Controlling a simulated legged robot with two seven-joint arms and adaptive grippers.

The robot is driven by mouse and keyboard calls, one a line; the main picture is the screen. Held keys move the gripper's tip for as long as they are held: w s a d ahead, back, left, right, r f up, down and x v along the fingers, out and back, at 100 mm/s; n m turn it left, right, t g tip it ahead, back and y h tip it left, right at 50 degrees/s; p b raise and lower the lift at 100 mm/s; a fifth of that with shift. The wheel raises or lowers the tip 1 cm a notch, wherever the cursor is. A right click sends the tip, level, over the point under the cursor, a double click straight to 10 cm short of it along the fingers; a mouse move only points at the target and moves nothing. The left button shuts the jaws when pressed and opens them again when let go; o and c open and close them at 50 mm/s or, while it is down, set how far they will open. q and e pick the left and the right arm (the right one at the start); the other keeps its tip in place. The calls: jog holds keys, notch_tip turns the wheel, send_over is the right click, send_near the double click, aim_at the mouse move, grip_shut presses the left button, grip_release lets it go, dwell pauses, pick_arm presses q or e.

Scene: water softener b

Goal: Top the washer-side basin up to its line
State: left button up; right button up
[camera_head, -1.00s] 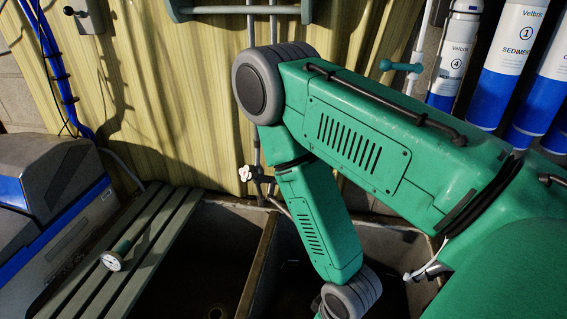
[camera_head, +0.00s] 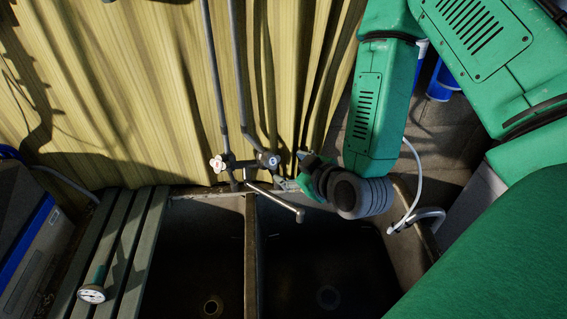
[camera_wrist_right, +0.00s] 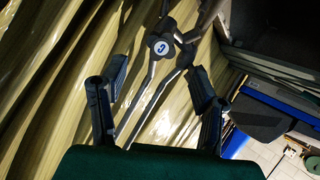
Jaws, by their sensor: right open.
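Two dark basins stand side by side, the left basin (camera_head: 195,245) and the right basin (camera_head: 325,260), split by a divider wall (camera_head: 250,265). Which one is washer-side I cannot tell. A drain shows in each; fill lines and water level are too dark to read. The tap has a red-and-white handle (camera_head: 217,163) and a blue handle (camera_head: 268,160), marked C in the wrist view (camera_wrist_right: 162,47). Its spout (camera_head: 280,203) ends over the right basin. My right gripper (camera_head: 291,172) is open just right of the blue handle; in the wrist view its fingers (camera_wrist_right: 155,78) point toward that handle. My left gripper is out of view.
A slatted board (camera_head: 125,240) left of the basins carries a dial thermometer (camera_head: 93,292). A white hose (camera_head: 412,190) and bent metal pipe (camera_head: 420,217) sit at the right rim. Pipes (camera_head: 238,70) rise before the yellow corrugated wall (camera_head: 130,80).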

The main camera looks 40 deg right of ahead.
aim_at(274, 161)
jog(key=w+f, duration=0.1)
jog(key=w+d+f+b, duration=0.1)
jog(key=w, duration=0.1)
jog(key=shift+d, duration=0.15)
jog(key=w, duration=0.1)
jog(key=w+a+f+b, duration=0.1)
jog(key=w, duration=0.1)
jog(key=w+a+f+b, duration=0.1)
jog(key=w, duration=0.1)
jog(key=shift+a, duration=0.25)
jog(key=shift+d, duration=0.15)
jog(key=c, duration=0.4)
jog(key=shift+d, duration=0.3)
jog(key=shift+c, duration=1.4)
jog(key=shift+d+f, duration=0.2)
jog(key=shift+d, duration=0.4)
jog(key=shift+w+a+r, duration=0.1)
jog(key=shift+a+r, duration=0.05)
jog(key=shift+a, duration=0.35)
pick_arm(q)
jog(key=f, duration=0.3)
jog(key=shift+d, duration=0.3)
pick_arm(e)
jog(key=shift+d, duration=0.25)
